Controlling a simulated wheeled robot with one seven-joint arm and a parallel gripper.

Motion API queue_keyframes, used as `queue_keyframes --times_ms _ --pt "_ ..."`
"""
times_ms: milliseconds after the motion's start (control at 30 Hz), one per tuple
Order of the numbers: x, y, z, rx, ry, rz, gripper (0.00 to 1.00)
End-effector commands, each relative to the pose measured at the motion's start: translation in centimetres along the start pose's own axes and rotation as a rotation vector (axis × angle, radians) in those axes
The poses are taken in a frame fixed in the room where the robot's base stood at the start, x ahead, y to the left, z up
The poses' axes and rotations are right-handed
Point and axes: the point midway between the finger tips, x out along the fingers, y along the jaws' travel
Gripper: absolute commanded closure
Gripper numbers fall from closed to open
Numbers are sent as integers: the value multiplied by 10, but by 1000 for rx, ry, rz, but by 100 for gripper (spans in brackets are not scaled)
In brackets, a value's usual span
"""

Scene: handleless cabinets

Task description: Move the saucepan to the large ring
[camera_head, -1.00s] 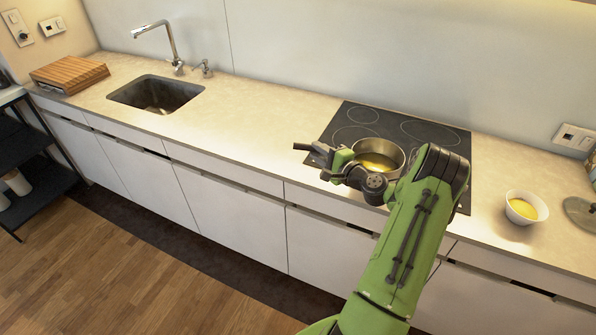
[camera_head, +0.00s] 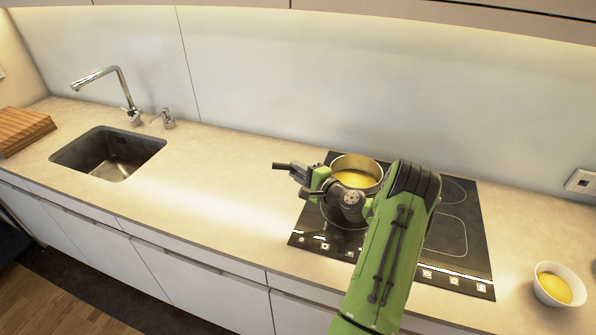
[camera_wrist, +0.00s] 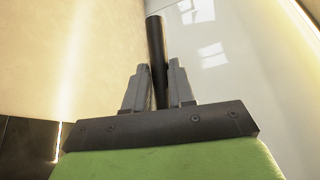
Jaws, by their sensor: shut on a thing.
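The saucepan (camera_head: 346,161) is a round metal pan with yellow contents, over the back left of the black glass hob (camera_head: 466,262). I cannot tell whether it rests on the glass or hangs just above it. My gripper (camera_head: 305,180) is shut on its dark handle (camera_head: 281,166), to the left of the pan. In the wrist view the handle (camera_wrist: 155,45) stands between the two grey fingers of my gripper (camera_wrist: 158,92). Ring outlines (camera_head: 446,254) show on the hob's right side. The left ones are partly hidden by the pan and my arm, so I cannot tell which is largest.
A white bowl (camera_head: 541,291) with yellow contents stands right of the hob. A sink (camera_head: 108,154) with a tap (camera_head: 124,90) and a wooden board (camera_head: 22,130) are at the left. The worktop (camera_head: 215,185) between sink and hob is clear. The wall rises behind.

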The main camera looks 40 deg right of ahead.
Motion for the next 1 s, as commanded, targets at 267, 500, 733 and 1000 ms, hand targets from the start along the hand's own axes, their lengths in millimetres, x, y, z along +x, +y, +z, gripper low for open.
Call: queue_keyframes --times_ms 267,500,733,1000 --pt "0 -2 1 -11 3 -8 100" --pt "2 16 -2 -13 5 -9 100" --pt "4 38 -7 -13 4 -9 100" --pt "6 59 -12 -13 4 -9 100"
